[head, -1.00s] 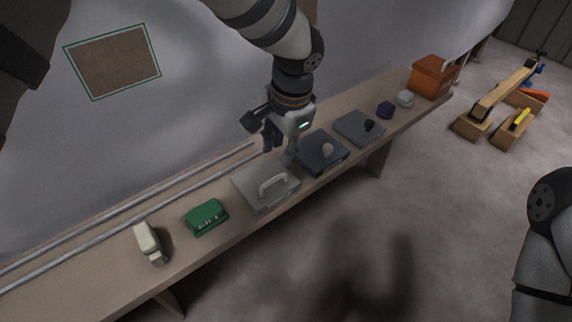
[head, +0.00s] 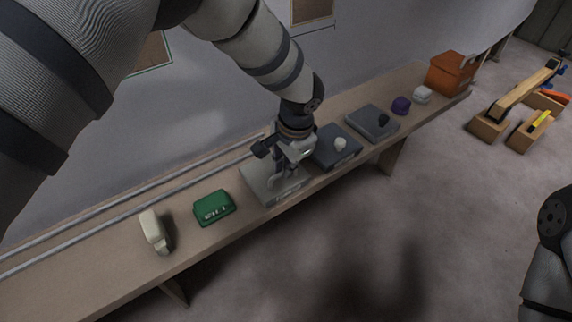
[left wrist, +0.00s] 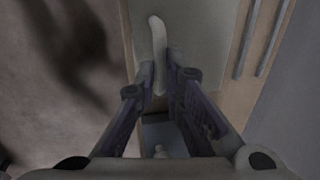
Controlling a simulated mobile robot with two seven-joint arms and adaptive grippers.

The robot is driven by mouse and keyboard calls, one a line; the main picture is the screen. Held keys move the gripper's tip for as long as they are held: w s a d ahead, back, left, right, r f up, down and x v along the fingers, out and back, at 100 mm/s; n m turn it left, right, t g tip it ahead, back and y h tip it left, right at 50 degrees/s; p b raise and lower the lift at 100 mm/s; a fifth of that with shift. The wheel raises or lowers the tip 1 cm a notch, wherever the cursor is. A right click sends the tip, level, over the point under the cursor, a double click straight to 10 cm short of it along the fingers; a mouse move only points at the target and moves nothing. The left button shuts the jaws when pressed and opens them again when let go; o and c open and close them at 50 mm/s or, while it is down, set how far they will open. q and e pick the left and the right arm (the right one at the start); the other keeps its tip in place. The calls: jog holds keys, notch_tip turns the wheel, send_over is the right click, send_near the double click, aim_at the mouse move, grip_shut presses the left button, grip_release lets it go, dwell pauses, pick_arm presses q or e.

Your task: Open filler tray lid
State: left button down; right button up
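A pale grey tray (head: 258,189) with a flat lid stands on the bench, lid down. Its raised pale bar handle (left wrist: 159,40) shows in the left wrist view. My left gripper (head: 283,180) is down over this lid and largely hides the handle in the head view. In the left wrist view the two fingers (left wrist: 160,75) are on either side of the handle with little gap; I cannot tell whether they press on it. My right gripper is out of view.
A green box (head: 214,208) and a cream object (head: 154,232) stand to the left. An orange bin (head: 449,75) is at the far end. Rails run along the wall.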

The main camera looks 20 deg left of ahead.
pick_arm(q)
jog(key=w+a+b, duration=0.1)
jog(key=w+a, duration=0.1)
jog(key=w+a+b, duration=0.1)
jog(key=w+a, duration=0.1)
jog(key=a, duration=0.1)
jog(key=w+a+b, duration=0.1)
jog(key=w+a, duration=0.1)
jog(key=a, duration=0.1)
jog(key=shift+w+a+f, duration=0.15)
jog(key=shift+w, duration=0.1)
jog(key=shift+w+a, duration=0.1)
jog(key=shift+a, duration=0.05)
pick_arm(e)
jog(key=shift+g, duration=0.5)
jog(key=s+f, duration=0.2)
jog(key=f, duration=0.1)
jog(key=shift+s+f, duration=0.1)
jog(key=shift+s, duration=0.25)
pick_arm(q)
jog(key=c, duration=1.7)
grip_release()
jog(key=shift+r, duration=0.25)
jog(key=r, duration=0.4)
jog(key=s+d+r, duration=0.1)
jog(key=r, duration=0.2)
jog(key=d+r, duration=0.1)
jog(key=r, duration=0.3)
jog(key=shift+s+r, duration=0.25)
jog(key=shift+r, duration=0.05)
